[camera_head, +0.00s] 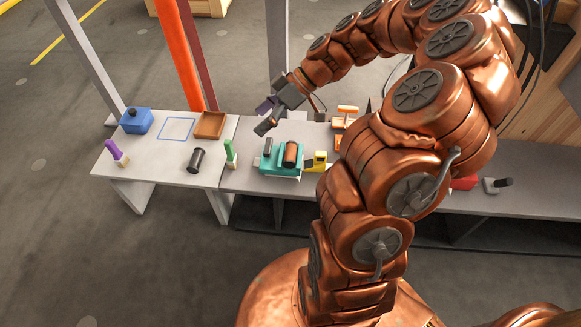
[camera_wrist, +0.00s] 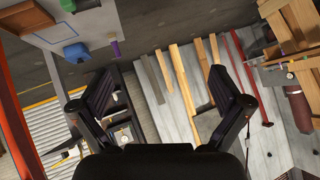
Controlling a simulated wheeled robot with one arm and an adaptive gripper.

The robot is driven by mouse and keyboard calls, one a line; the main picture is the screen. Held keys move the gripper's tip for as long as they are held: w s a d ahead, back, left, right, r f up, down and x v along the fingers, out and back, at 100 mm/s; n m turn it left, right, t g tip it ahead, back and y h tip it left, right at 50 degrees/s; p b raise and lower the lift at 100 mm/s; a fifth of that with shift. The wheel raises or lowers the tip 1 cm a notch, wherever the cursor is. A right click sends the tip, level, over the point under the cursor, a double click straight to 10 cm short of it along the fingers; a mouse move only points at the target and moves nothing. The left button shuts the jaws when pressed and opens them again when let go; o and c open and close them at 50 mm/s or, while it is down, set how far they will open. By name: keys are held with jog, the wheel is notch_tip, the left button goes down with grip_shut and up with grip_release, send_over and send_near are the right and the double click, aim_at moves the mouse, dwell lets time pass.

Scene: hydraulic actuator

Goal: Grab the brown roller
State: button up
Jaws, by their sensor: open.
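The brown roller (camera_head: 291,154) rests on a teal fixture (camera_head: 273,165) on the grey table in the head view. It looks like a short cylinder with darker ends. My gripper (camera_head: 263,116) is open and empty, above the table's back part, up and left of the roller and apart from it. In the wrist view my gripper (camera_wrist: 160,85) shows its two dark fingers spread wide with nothing between them. I cannot make out the roller in the wrist view.
A black cylinder (camera_head: 197,160), a green-handled tool (camera_head: 231,150), a purple-handled tool (camera_head: 113,149), a blue box (camera_head: 136,121) and a brown tray (camera_head: 210,124) stand left. A yellow piece (camera_head: 320,160) adjoins the fixture. An orange part (camera_head: 347,111) is behind. Uprights rise at the back.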

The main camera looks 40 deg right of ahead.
jog(key=w+d+f+t+b, duration=0.25)
jog(key=d+f+b, duration=0.35)
jog(key=d+f, duration=0.55)
jog(key=t+b, duration=0.3)
send_near(290, 151)
jog(key=shift+w+a+f, duration=0.15)
jog(key=shift+w+a, duration=0.15)
jog(key=shift+a, duration=0.25)
jog(key=shift+w+a+f, duration=0.15)
jog(key=shift+w+a, duration=0.1)
jog(key=shift+a, duration=0.25)
jog(key=shift+f+h, duration=0.25)
jog(key=shift+h, duration=0.05)
jog(key=shift+w+a+f+b, duration=0.1)
jog(key=shift+w+f+b, duration=0.05)
jog(key=shift+w+b, duration=0.15)
jog(key=shift+b+x, duration=1.15)
jog(key=shift+x, duration=2.25)
jog(key=c, duration=1.1)
jog(key=shift+o, duration=0.2)
